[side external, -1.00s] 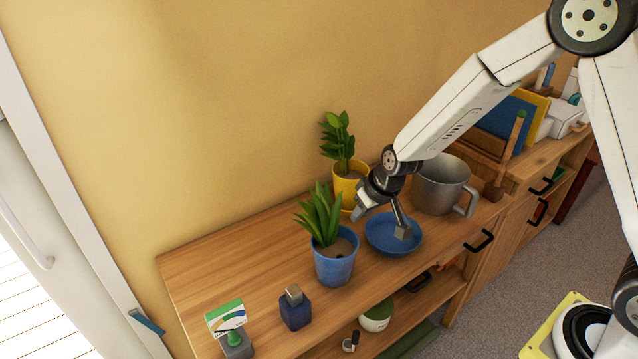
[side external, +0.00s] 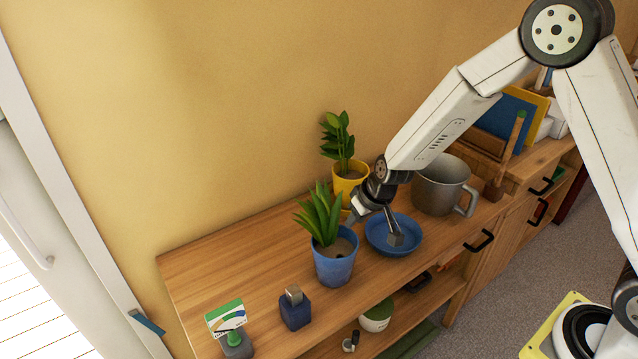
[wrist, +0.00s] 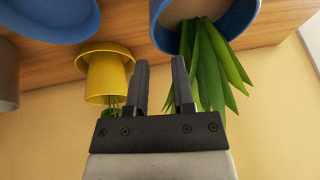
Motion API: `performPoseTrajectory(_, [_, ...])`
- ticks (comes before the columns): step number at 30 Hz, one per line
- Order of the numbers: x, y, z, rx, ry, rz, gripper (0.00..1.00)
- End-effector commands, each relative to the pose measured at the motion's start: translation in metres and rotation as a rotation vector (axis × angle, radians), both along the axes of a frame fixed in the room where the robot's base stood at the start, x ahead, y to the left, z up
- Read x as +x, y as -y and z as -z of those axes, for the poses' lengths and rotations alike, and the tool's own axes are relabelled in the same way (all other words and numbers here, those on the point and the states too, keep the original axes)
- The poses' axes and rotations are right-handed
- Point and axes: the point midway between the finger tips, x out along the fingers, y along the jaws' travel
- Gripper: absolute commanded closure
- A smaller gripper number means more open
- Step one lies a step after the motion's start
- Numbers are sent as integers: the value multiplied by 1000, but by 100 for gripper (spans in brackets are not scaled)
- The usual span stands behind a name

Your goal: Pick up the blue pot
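The blue pot (side external: 334,269) stands upright on the wooden cabinet top and holds a spiky green plant (side external: 320,215). In the wrist view the pot (wrist: 235,22) is at the top, right of centre, with its leaves (wrist: 212,70) hanging toward the right finger. My gripper (side external: 374,226) is just right of the pot, about level with its rim and the plant, above the blue dish. In the wrist view my gripper (wrist: 161,72) has its two fingers apart with nothing held between them. Whether a finger touches the leaves I cannot tell.
A yellow pot (side external: 348,192) with a plant stands close behind. A blue dish (side external: 381,246) and a grey mug (side external: 437,187) stand to the right. A dark blue bottle (side external: 295,313) and a card holder (side external: 236,345) stand to the left. The cabinet's back left is clear.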

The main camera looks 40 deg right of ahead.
Motion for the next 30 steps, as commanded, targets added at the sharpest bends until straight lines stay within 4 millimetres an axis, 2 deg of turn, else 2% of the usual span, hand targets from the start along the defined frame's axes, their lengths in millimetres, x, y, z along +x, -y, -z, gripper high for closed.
performPoseTrajectory(18, [15, -3, 40, 0, -1, 1, 70])
performPoseTrajectory(30, [18, -3, 47, -1, 0, 0, 70])
